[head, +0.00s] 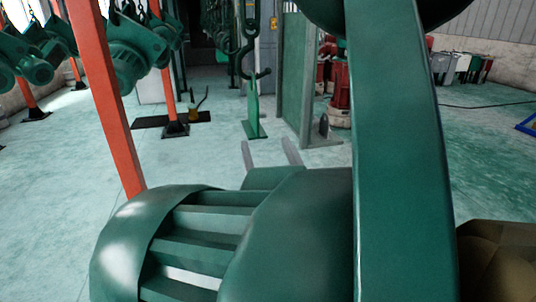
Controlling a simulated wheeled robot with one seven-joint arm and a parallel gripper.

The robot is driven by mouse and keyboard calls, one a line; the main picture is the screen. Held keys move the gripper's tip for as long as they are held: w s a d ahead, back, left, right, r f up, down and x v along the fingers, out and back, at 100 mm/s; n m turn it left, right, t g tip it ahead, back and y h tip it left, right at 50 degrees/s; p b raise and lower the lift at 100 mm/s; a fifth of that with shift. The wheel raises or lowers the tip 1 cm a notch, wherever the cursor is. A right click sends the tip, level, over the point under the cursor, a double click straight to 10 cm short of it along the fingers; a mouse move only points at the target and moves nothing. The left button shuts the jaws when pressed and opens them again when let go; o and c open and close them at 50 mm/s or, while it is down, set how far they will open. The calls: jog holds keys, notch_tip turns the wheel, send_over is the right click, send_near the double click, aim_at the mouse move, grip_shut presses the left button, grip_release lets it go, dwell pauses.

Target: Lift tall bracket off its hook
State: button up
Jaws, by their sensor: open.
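The tall bracket (253,108) looks to be the narrow green upright with a flat foot in the upper middle of the head view. Its top meets a dark green hook (249,38) on a hanging line. I cannot tell exactly how the two are joined, or whether the foot touches the floor. My gripper (269,154) shows as two grey fingers, parted and empty, just beyond the large green shapes in the foreground. In the picture it is below the bracket and apart from it. Its palm is mostly hidden.
An orange post (104,100) stands at the left, near hanging green hoist parts (130,55). A grey-green panel (294,80) stands right of the bracket, with red machines (340,88) behind. Large green shapes block the lower middle and right. Pale floor is open at the left.

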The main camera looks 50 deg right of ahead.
aim_at(256, 118)
jog(key=shift+p+x, duration=1.45)
jog(key=shift+x, duration=3.65)
grip_shut()
jog(key=shift+r, duration=0.2)
